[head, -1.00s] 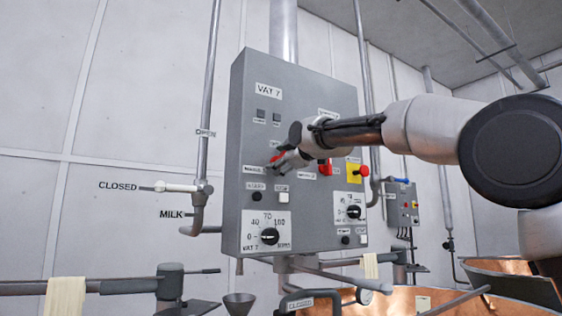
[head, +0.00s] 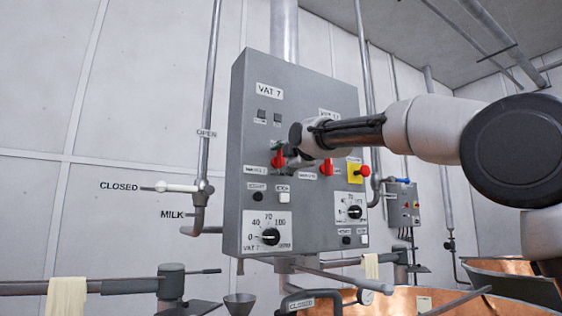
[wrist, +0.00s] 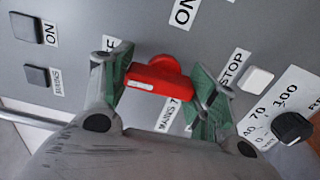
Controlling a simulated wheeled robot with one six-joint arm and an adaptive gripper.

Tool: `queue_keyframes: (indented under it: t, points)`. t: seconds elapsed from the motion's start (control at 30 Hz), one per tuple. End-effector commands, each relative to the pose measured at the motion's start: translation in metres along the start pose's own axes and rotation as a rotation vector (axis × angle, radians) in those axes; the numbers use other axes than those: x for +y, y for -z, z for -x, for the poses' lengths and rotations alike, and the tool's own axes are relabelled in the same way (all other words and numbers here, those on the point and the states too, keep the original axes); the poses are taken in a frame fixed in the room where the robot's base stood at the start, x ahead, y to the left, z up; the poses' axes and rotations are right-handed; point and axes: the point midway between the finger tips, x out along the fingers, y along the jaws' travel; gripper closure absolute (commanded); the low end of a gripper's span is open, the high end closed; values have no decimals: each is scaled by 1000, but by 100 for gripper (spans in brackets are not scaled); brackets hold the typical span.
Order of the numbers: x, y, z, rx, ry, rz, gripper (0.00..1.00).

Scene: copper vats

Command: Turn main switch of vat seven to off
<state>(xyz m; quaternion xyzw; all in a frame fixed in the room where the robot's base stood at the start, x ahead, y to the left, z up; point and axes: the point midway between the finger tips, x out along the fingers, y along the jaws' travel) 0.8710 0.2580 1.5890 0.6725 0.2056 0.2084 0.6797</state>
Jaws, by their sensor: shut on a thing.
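The grey control panel (head: 245,205) labelled VAT 7 stands in the middle of the head view. A red rotary switch (head: 278,159) sits on its left half. In the wrist view the red switch (wrist: 160,75) lies between the green-padded fingers of my gripper (wrist: 163,85), with its handle lying across the gap and a white mark at its left end. My gripper (head: 288,160) is shut on this switch. A label reading MAINS 7 shows partly beside it, and another label is partly hidden by a finger.
A second red switch (head: 326,167) and a red button on a yellow plate (head: 355,174) sit to the right on the panel. Black dials (head: 270,237) are below. A valve pipe (head: 204,130) stands left, and copper vats (head: 410,298) stand lower right.

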Motion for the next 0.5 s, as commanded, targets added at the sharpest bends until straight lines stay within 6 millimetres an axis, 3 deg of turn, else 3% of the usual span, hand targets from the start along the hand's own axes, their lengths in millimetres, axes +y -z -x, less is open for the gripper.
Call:
queue_keyframes:
  t: [0.37,0.4,0.5]
  points:
    - [-2,0,-1,0,6,6,65]
    - [-2,0,-1,0,6,6,34]
    - [-2,0,-1,0,5,5,20]
